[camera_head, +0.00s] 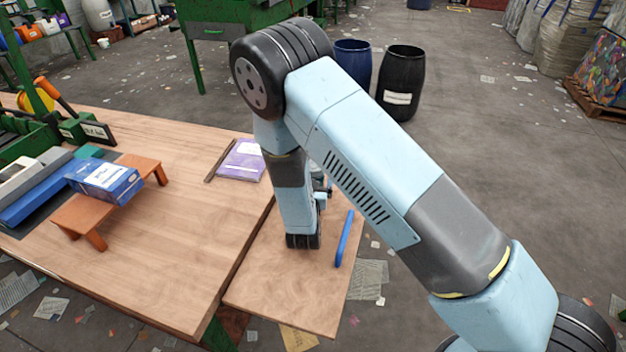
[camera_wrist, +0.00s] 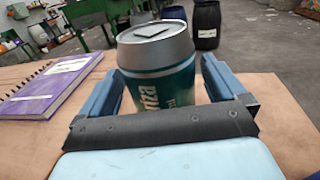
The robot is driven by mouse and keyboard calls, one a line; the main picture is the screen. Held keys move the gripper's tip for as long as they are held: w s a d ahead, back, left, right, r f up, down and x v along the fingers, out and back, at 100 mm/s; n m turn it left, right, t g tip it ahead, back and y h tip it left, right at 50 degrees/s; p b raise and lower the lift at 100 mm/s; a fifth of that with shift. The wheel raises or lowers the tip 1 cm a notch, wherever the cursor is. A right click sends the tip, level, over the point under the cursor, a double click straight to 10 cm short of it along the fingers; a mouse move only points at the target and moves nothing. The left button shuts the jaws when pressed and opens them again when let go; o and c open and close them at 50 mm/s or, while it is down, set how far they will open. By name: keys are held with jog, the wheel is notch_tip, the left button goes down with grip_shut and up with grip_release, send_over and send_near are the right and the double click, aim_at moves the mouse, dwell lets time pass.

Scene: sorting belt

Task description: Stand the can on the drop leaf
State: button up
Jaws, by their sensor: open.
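The can (camera_wrist: 160,80), with a silver top and a teal label with white letters, stands nearly upright between the two blue fingers of my gripper (camera_wrist: 161,66) in the wrist view. The fingers are open, one on each side. Its base is hidden behind the gripper body, so I cannot see whether it touches the surface. In the head view my forearm hides most of the can. The drop leaf (camera_head: 285,285) is the lighter wooden panel at the table's right edge, below my wrist. The wrist view shows bare wood (camera_wrist: 265,95) right of the can.
A purple notebook (camera_head: 240,162) lies left of my forearm. A blue bar (camera_head: 344,238) is near the leaf's right edge. A blue box (camera_head: 105,182) sits on an orange stand (camera_head: 75,215) on the table (camera_head: 170,260). Barrels (camera_head: 399,85) stand on the floor beyond.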

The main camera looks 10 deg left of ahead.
jog(key=s, duration=0.4)
jog(key=s+d, duration=0.1)
jog(key=s, duration=0.7)
jog(key=shift+d, duration=0.2)
jog(key=w+d+r+m+g+h, duration=0.35)
jog(key=d+r+m+h, duration=0.35)
jog(key=d+r, duration=0.25)
jog(key=w+d+r+m+g+h, duration=0.2)
jog(key=w+d+r+m+h, duration=0.2)
jog(key=d+r+m+h, duration=0.55)
jog(key=s+d+r+m+g+y, duration=0.3)
jog(key=s+d+r+m+g, duration=0.25)
jog(key=d, duration=0.45)
jog(key=s+d+r+m+g+y, duration=0.3)
jog(key=s+d+r+m+g, duration=0.3)
jog(key=d, duration=0.4)
jog(key=s+r+m+t+y, duration=0.4)
jog(key=s+r+m+y, duration=0.4)
jog(key=s+m, duration=0.1)
jog(key=shift+s+a+r+t, duration=0.35)
jog(key=shift+r+t, duration=0.05)
